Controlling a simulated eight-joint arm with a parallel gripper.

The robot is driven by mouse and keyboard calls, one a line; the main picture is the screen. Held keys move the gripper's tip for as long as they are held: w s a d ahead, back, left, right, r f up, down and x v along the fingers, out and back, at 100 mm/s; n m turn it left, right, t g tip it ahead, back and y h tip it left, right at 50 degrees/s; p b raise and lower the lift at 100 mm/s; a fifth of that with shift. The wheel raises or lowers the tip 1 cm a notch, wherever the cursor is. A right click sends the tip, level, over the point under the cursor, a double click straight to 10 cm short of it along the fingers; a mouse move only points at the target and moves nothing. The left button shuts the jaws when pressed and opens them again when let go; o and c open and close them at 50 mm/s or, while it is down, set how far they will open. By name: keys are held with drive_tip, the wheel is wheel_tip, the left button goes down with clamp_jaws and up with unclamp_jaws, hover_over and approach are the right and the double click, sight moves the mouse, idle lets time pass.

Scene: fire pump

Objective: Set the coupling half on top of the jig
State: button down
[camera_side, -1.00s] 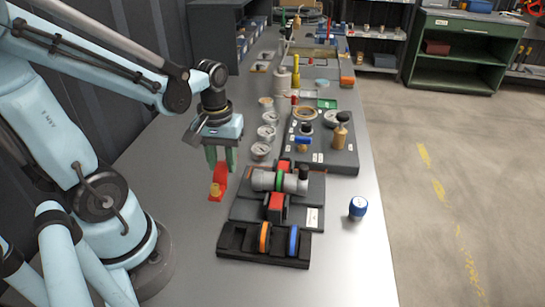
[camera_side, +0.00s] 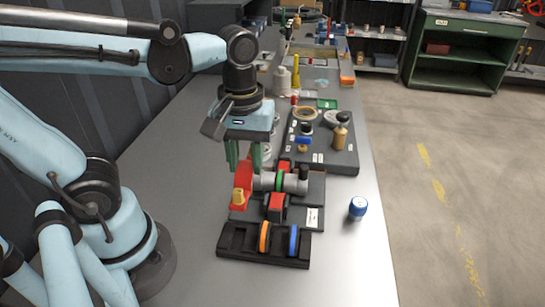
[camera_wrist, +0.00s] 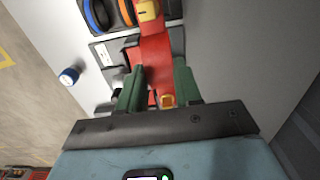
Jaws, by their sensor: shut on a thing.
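The red coupling half (camera_side: 243,178) has a yellow knob low on its near end. My gripper (camera_side: 244,156) is shut on it, its green fingers pointing down. In the wrist view the red piece (camera_wrist: 156,52) runs up between the fingers (camera_wrist: 160,88). The jig (camera_side: 246,213) is a dark plate carrying a grey cylinder (camera_side: 265,182) with a green ring, and red blocks (camera_side: 276,205). In the side view the red piece appears raised at the jig's left side and overlaps the cylinder's left end. I cannot tell whether they touch.
A black rack (camera_side: 238,241) with an orange ring and a blue ring stands in front of the jig. A blue-capped jar (camera_side: 357,208) stands to the right. A dark board with fittings (camera_side: 345,158) lies behind.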

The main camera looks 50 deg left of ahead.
approach(280, 173)
drive_tip(key=shift+f, duration=2.65)
drive_tip(key=shift+f, duration=1.05)
idle(0.5)
drive_tip(key=c, duration=1.1)
unclamp_jaws()
drive_tip(key=shift+r, duration=0.1)
drive_tip(key=shift+r, duration=1.65)
